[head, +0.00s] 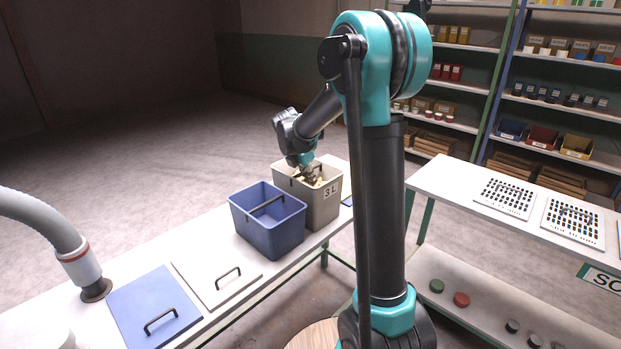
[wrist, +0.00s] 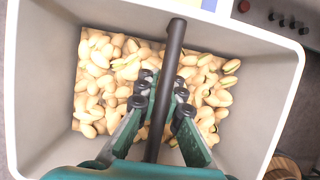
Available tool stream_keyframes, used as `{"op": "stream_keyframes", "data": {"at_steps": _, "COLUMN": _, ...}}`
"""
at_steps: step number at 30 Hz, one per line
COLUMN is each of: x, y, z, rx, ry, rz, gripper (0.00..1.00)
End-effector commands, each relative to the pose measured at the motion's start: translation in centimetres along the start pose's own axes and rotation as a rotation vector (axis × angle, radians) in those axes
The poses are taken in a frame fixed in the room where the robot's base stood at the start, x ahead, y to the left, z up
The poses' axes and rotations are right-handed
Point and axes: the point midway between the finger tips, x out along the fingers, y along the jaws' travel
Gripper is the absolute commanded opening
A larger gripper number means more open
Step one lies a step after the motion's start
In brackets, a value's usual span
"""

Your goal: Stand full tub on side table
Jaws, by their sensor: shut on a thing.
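A beige tub (head: 325,207) marked "3 L" is at the far end of the white bench, just behind the blue tub (head: 268,232). I cannot tell whether its base touches the bench. In the wrist view the beige tub (wrist: 40,80) holds many pale nuts (wrist: 100,70), lying well below its rim. A dark handle bar (wrist: 174,45) crosses over its opening. My gripper (wrist: 163,90) is shut on this bar, one finger on each side; it also shows over the tub in the head view (head: 308,172). The blue tub has its own dark bar and looks empty.
A blue lid (head: 150,295) and a pale lid (head: 215,270), both handled, lie on the white bench (head: 130,258). A grey pipe (head: 45,220) stands at left. At right, another white table (head: 450,180) carries dotted boards (head: 505,197), with clear space at its near-left end.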

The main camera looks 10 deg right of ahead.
Motion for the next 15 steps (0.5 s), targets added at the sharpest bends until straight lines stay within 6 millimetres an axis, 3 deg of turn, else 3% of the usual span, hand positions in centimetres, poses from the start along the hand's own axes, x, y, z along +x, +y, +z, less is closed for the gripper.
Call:
{"op": "stream_keyframes", "data": {"at_steps": 4, "x": 0.03, "y": 0.02, "z": 0.03, "rx": 0.000, "ry": -0.001, "rz": 0.000, "gripper": 0.00}}
{"op": "stream_keyframes", "data": {"at_steps": 6, "x": 0.11, "y": 0.06, "z": -0.02, "rx": 0.000, "ry": 0.000, "rz": 0.000, "gripper": 0.13}}
{"op": "stream_keyframes", "data": {"at_steps": 10, "x": 0.09, "y": 0.04, "z": -0.02, "rx": 0.000, "ry": 0.000, "rz": 0.000, "gripper": 0.28}}
{"op": "stream_keyframes", "data": {"at_steps": 15, "x": 0.07, "y": 0.02, "z": -0.02, "rx": 0.000, "ry": 0.000, "rz": 0.000, "gripper": 0.28}}
